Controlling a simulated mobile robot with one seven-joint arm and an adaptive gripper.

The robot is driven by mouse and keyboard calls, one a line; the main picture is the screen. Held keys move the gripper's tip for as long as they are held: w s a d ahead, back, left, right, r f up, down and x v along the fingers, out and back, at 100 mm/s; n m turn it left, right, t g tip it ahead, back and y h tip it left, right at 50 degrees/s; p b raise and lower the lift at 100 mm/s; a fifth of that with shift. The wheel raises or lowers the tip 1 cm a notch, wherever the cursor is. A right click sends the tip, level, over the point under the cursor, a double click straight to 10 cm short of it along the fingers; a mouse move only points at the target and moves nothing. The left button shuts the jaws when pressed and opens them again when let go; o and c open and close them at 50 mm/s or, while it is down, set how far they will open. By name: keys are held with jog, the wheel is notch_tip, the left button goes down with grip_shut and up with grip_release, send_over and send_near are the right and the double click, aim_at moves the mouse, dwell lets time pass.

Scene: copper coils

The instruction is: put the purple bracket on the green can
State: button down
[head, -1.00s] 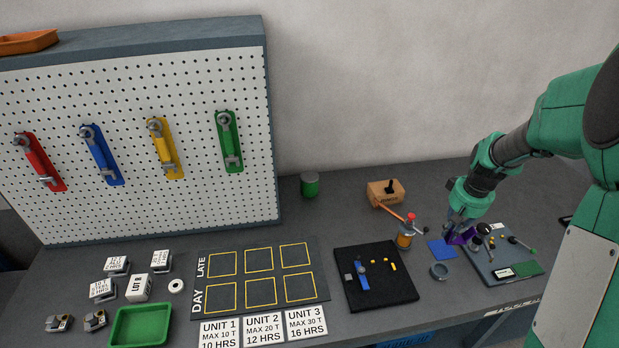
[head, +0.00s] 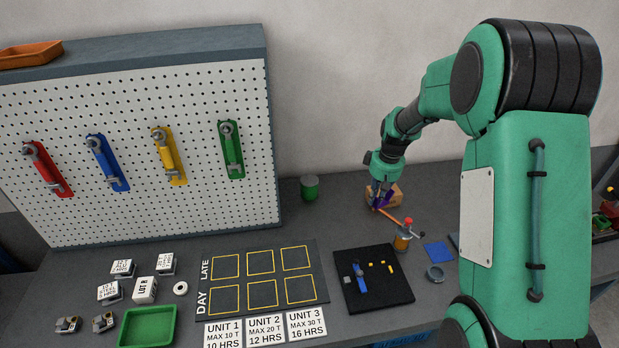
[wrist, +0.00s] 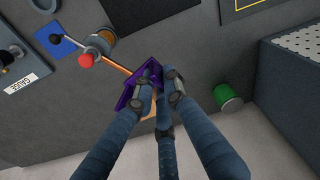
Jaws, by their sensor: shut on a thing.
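The purple bracket (wrist: 134,84) is held in my gripper (wrist: 159,82), with the fingers closed around it in the wrist view. In the head view my gripper (head: 379,196) and the purple bracket (head: 386,199) are in front of the orange-brown box, and the fingers partly cover the bracket. The green can (head: 310,188) stands upright on the table by the back wall, left of my gripper. It also shows in the wrist view (wrist: 227,97), to the right of the fingers and apart from the bracket.
The orange-brown box (head: 395,192) stands behind the gripper. A small post with a red knob (head: 408,222) and an orange lever is close by. The black mat (head: 385,290) with small parts lies in front. The pegboard (head: 150,90) rises left of the can. The table between gripper and can looks clear.

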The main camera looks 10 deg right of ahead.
jog(key=w+a+n+p, duration=0.1)
jog(key=w+a+n, duration=0.15)
jog(key=a, duration=0.35)
jog(key=w+a+f+n+p, duration=0.1)
jog(key=w+a, duration=0.3)
jog(key=a, duration=0.3)
jog(key=w+a+n+p, duration=0.1)
jog(key=w+a, duration=0.3)
jog(key=a, duration=0.2)
jog(key=f, duration=0.5)
jog(key=shift+s+f, duration=0.15)
jog(key=shift+s, duration=0.1)
jog(key=shift+w, duration=0.15)
jog(key=p, duration=0.1)
send_over(309, 188)
jog(key=s+a, duration=0.2)
jog(key=shift+w+d+f, duration=0.2)
jog(key=shift+w+f, duration=0.05)
jog(key=shift+f, duration=0.45)
jog(key=shift+f, duration=1.75)
jog(key=shift+f, duration=0.15)
